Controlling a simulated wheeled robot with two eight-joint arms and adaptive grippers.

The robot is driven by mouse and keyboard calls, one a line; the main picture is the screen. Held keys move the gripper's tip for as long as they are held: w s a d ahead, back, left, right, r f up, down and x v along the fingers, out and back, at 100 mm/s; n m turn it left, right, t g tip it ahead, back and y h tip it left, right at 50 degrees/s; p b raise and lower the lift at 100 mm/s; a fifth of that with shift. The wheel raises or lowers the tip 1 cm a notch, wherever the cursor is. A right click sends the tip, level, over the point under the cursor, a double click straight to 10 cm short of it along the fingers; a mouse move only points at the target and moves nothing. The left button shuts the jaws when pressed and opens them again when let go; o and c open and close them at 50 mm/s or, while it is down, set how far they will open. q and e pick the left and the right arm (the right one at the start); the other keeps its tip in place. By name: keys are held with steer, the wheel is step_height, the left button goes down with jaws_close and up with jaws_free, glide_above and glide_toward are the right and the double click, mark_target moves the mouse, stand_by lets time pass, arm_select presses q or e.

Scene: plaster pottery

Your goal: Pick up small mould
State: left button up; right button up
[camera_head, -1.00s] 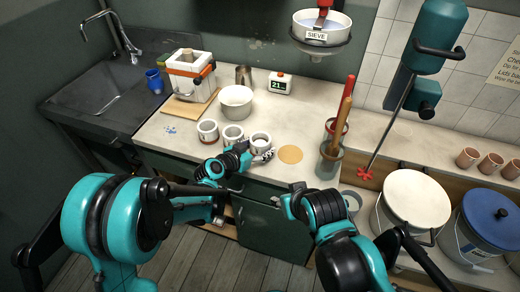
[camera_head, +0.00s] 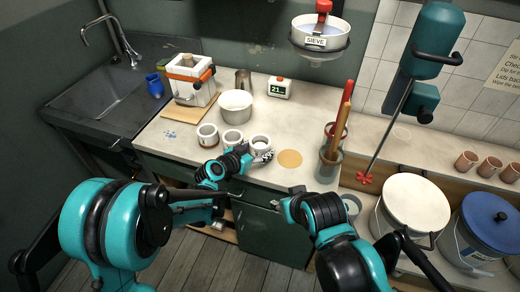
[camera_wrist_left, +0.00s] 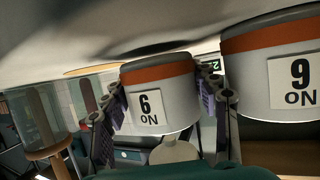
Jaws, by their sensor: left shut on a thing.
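Three white moulds stand in a row near the front edge of the counter. The left one (camera_head: 207,135), the middle one (camera_head: 232,140) and the right one (camera_head: 259,143) have round openings on top. My left gripper (camera_head: 263,156) is at the right mould. In the left wrist view, which is upside down, its fingers (camera_wrist_left: 160,100) are shut on the sides of this mould (camera_wrist_left: 158,75), with an orange band and a label reading NO 9. The neighbouring mould (camera_wrist_left: 283,65), labelled NO 6, looks larger. My right gripper (camera_head: 288,206) is low before the cabinet; its fingers are unclear.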

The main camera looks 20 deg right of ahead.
mark_target(266, 139)
arm_select(q)
steer(key=shift+r, duration=0.55)
steer(key=r+p, duration=0.1)
steer(key=r, duration=0.1)
steer(key=shift+s+d+r+p, duration=0.2)
steer(key=shift+r+p, duration=0.1)
steer(key=shift+p, duration=0.1)
steer(key=s+d+r+p, duration=0.3)
steer(key=s+d+r, duration=0.3)
steer(key=d, duration=0.2)
steer(key=shift+s+d+r+p, duration=0.2)
steer(key=shift+s+d+p, duration=0.1)
steer(key=shift+s+d, duration=0.05)
steer(key=shift+d, duration=0.1)
stand_by(0.3)
